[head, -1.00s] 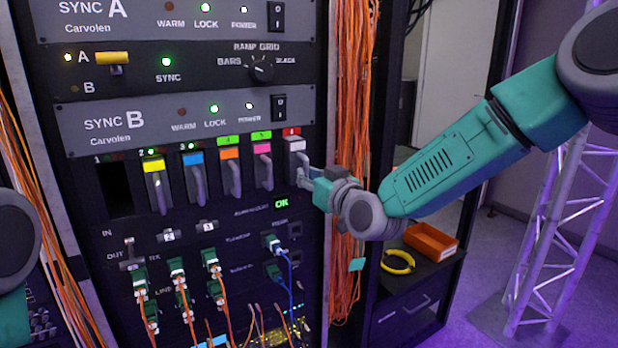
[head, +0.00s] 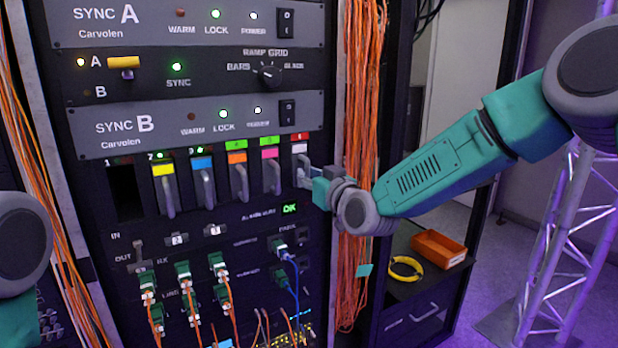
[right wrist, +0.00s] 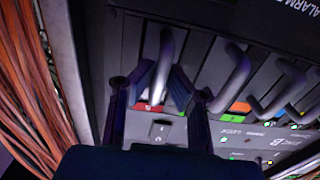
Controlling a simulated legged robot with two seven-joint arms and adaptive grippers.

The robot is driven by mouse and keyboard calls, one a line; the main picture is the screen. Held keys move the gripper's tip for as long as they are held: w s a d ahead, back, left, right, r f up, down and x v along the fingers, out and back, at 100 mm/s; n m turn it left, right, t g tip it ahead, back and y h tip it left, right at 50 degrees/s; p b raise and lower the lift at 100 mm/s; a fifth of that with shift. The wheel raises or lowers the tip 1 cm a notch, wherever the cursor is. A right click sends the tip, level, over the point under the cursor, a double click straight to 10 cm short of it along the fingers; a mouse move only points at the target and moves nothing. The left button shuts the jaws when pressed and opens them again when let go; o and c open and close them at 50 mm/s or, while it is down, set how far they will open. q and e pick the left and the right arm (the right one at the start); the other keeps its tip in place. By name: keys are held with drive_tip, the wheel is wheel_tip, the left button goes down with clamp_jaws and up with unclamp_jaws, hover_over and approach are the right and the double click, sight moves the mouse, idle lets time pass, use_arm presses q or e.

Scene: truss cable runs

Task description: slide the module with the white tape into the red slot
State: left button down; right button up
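The module with the white tape (head: 300,148) is in the rightmost bay of the rack's module row, under the red label (head: 299,136) that marks the red slot. Its front looks about level with its neighbours; a small remaining gap cannot be judged. My right gripper (head: 318,184) is at its grey handle. In the right wrist view the pads of my right gripper (right wrist: 162,82) lie on both sides of the handle (right wrist: 167,52) and look closed on it. The red label (right wrist: 150,106) shows just beyond the pads. My left gripper is out of view.
Modules with yellow (head: 162,168), blue, orange and pink tape fill neighbouring bays; the bay at far left (head: 124,190) is empty. Orange cables (head: 358,130) hang close beside my right gripper. Plugged green connectors (head: 184,270) sit below. An orange bin (head: 438,248) stands on a shelf at right.

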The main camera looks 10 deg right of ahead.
drive_tip(key=shift+o, duration=0.8)
drive_tip(key=shift+a, duration=0.1)
drive_tip(key=v, duration=1.1)
drive_tip(key=s+d+f+m+g+h, duration=0.1)
drive_tip(key=s+f+g, duration=0.3)
drive_tip(key=f, duration=0.5)
drive_tip(key=s+d+f+g+h, duration=0.1)
drive_tip(key=s+f, duration=0.5)
drive_tip(key=f, duration=0.3)
drive_tip(key=s+d+f+m+g+h, duration=0.1)
drive_tip(key=s+d+f+g, duration=0.15)
drive_tip(key=s+f, duration=0.45)
drive_tip(key=s+d+f+g+h, duration=0.1)
drive_tip(key=s+d+f+g, duration=0.2)
drive_tip(key=s+f, duration=0.2)
drive_tip(key=s+d+f+m+g+h, duration=0.1)
drive_tip(key=s+d+f+g, duration=0.2)
drive_tip(key=s, duration=0.8)
drive_tip(key=s+d+f+g+h, duration=0.1)
drive_tip(key=s+d+f+g, duration=0.2)
drive_tip(key=s+f, duration=0.5)
drive_tip(key=shift+s+m+h, duration=0.3)
drive_tip(key=shift+s, duration=0.1)
